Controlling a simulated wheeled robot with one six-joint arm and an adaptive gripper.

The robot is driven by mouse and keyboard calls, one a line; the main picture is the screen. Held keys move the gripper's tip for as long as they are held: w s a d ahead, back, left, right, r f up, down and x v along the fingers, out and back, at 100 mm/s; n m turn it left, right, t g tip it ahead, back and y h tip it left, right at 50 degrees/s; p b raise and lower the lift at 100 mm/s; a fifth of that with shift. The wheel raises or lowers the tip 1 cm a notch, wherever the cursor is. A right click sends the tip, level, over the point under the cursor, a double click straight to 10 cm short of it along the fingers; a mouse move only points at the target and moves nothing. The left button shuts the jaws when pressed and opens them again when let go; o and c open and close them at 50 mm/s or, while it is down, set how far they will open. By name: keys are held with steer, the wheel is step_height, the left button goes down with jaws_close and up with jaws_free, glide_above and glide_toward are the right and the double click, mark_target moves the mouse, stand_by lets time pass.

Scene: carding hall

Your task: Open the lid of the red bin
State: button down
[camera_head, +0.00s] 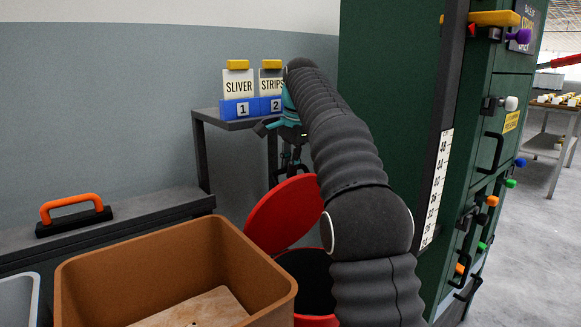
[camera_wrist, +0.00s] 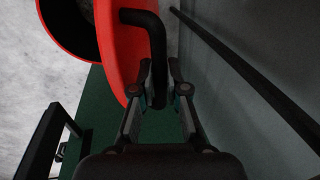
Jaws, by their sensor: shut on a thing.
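The red bin (camera_head: 318,321) stands behind the brown box, partly hidden by my arm. Its red lid (camera_head: 283,214) is tilted steeply up, and the dark inside of the bin shows below it. In the wrist view the lid (camera_wrist: 118,45) stands on edge at upper left, with the bin's red rim (camera_wrist: 84,61) beside it. A black bar handle (camera_wrist: 156,45) runs from the lid down between my fingers. My gripper (camera_wrist: 160,84) is shut on this handle. In the head view my gripper (camera_head: 291,152) is above the lid, partly hidden by my arm.
A brown box (camera_head: 110,285) fills the front left. A small dark table (camera_head: 232,124) with SLIVER and STRIPS card holders is close to my gripper. A green machine (camera_head: 390,100) with knobs and handles stands at right. Free floor (camera_head: 535,225) lies beyond it.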

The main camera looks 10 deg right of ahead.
steer(key=c, duration=1.2)
jaws_free()
steer(key=shift+w+d+f, duration=0.15)
steer(key=shift+d+f, duration=0.05)
steer(key=shift+d, duration=0.1)
steer(key=shift+a+r, duration=0.1)
steer(key=shift+a, duration=0.15)
